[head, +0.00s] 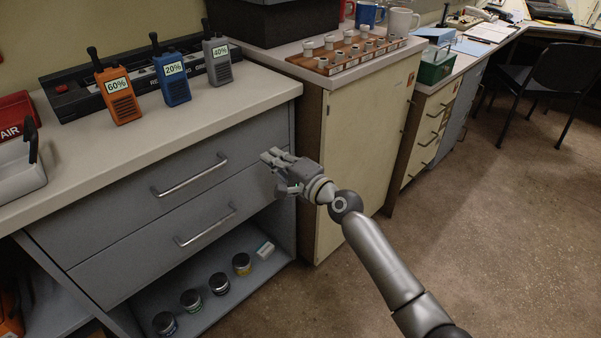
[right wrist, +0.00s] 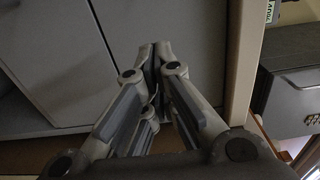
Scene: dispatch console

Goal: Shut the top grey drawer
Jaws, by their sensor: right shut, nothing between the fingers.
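The top grey drawer (head: 130,195) is in the cabinet under the counter, with a metal bar handle (head: 190,176). Its front looks about flush under the counter edge; I cannot tell if a small gap is left. The lower grey drawer (head: 165,245) with its own handle (head: 205,226) looks flush too. My right gripper (head: 270,158) is shut and empty, at the right end of the drawer fronts, right of both handles. In the right wrist view its fingertips (right wrist: 156,50) meet before the grey fronts; contact cannot be told. My left gripper is not in view.
Radios stand on the counter (head: 200,117) above the drawers. Several small jars (head: 219,283) and a white box sit on the open shelf below. A cream cabinet (head: 355,150) stands right of the drawers. The floor (head: 480,230) at right is clear up to a black chair (head: 560,80).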

